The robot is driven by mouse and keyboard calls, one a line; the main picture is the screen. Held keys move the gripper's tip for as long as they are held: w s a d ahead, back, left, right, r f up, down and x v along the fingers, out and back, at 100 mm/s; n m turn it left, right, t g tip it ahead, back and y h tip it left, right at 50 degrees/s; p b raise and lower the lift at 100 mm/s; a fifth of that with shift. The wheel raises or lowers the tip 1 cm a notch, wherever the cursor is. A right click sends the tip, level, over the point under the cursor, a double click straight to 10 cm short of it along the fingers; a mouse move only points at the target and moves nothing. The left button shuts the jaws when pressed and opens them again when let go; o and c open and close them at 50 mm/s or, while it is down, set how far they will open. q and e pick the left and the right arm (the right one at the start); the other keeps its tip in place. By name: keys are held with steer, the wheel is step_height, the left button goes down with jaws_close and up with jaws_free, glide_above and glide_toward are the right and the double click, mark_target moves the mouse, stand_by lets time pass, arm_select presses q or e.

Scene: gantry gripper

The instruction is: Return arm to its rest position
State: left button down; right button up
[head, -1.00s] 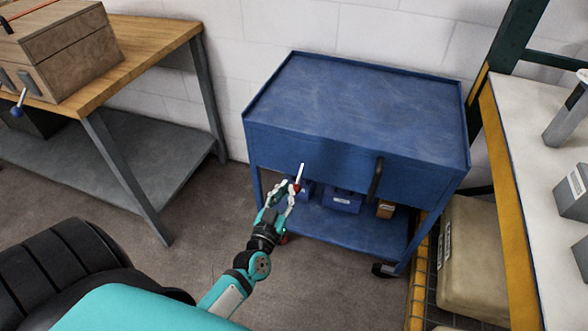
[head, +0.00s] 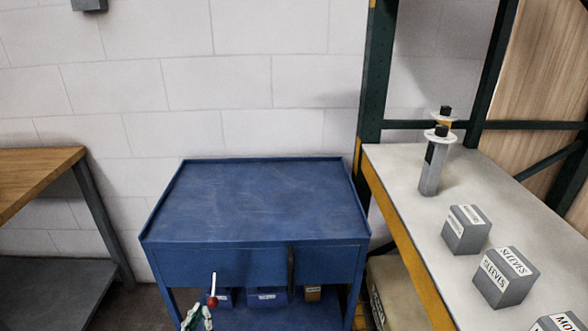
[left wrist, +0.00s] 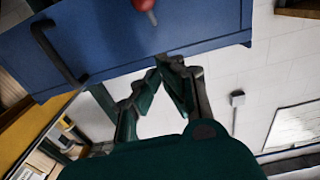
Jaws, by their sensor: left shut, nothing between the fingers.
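My left gripper (head: 197,319) shows only in part at the bottom edge of the head view, in front of the blue cart (head: 264,200). In the left wrist view its green and grey fingers (left wrist: 158,76) meet at the tips with nothing between them. A lever with a red knob (head: 213,302) shows at the cart's front, just above the gripper. The red knob also shows in the left wrist view (left wrist: 143,5), apart from the fingertips. My right gripper is in neither view.
A dark handle (head: 291,269) is on the cart's front. Blue bins (head: 267,296) sit on its lower shelf. A wooden bench (head: 38,172) stands left. A white-topped shelf (head: 405,185) with labelled grey boxes (head: 466,229) stands right. A block wall (head: 240,80) is behind.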

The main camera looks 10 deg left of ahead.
arm_select(q)
steer(key=s+d+f+m+g+h+p, duration=0.1)
steer(key=s+d+f+g+h, duration=0.2)
steer(key=f, duration=0.6)
steer(key=s+d+f+m+g+p, duration=0.1)
steer(key=s+d+f+g, duration=0.1)
steer(key=s+f, duration=0.55)
steer(key=s+d+f+m+g+h, duration=0.1)
steer(key=s+d+f+g+h, duration=0.15)
steer(key=f, duration=0.75)
steer(key=s+f+m+g+p, duration=0.1)
steer(key=s+f+g, duration=0.3)
steer(key=s, duration=0.9)
steer(key=s+f+m+g+y+p, duration=0.1)
steer(key=s+f+g, duration=0.4)
steer(key=s, duration=0.9)
step_height(320, 180, down, 4)
steer(key=shift+d+r, duration=0.15)
steer(key=shift+r, duration=0.05)
steer(key=shift+w+y, duration=0.2)
steer(key=shift+y, duration=0.05)
